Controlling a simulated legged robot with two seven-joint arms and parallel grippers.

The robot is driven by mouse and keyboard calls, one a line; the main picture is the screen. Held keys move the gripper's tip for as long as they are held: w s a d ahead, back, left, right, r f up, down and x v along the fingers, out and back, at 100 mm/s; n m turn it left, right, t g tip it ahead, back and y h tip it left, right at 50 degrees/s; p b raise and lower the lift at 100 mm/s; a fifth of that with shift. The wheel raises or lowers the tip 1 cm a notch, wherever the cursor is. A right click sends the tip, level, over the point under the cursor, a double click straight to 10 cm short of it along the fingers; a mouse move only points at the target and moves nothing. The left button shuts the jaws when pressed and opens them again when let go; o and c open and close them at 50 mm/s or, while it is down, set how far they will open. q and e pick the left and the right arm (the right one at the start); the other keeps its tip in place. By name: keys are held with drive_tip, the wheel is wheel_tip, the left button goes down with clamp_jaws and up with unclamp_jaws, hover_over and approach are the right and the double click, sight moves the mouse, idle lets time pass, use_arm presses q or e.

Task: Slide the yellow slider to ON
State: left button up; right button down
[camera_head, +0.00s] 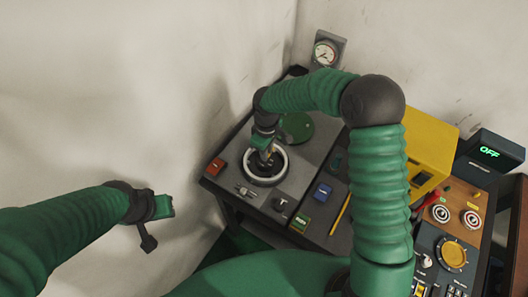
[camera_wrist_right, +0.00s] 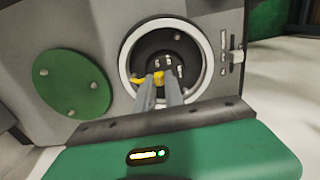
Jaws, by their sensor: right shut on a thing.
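The yellow slider (camera_wrist_right: 157,79) shows as a small yellow piece at the fingertips in the right wrist view, inside a dark round recess with a white ring (camera_wrist_right: 126,75) around it. My right gripper (camera_wrist_right: 161,88) is shut on it, its two grey fingers reaching into the recess and hiding part of the piece. In the head view, my right gripper (camera_head: 266,156) points down into the same white ring (camera_head: 284,166), and the slider is hidden there. My left gripper (camera_head: 160,207) hangs empty left of the panel; its jaw opening is unclear.
A green disc (camera_head: 296,127) lies behind the ring. A red block (camera_head: 216,167), blue block (camera_head: 322,192) and green block (camera_head: 299,219) sit nearby. A yellow box (camera_head: 425,145) and a display reading OFF (camera_head: 489,152) stand right. A gauge (camera_head: 325,53) is behind.

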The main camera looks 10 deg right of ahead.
drive_tip(key=c, duration=1.4)
unclamp_jaws()
drive_tip(key=shift+d, duration=0.35)
drive_tip(key=shift+w, duration=0.1)
wheel_tip(320, 180, up, 17)
drive_tip(key=shift+f, duration=0.15)
drive_tip(key=s+d+f+m+t, duration=0.1)
drive_tip(key=s+d+f+m, duration=0.2)
drive_tip(key=s, duration=0.5)
drive_tip(key=s+d+f+m+t, duration=0.1)
drive_tip(key=s+d+f+m, duration=0.3)
drive_tip(key=s, duration=0.5)
drive_tip(key=shift+s+d+f+m+t, duration=0.25)
drive_tip(key=shift+f+m, duration=0.2)
drive_tip(key=shift+m, duration=0.55)
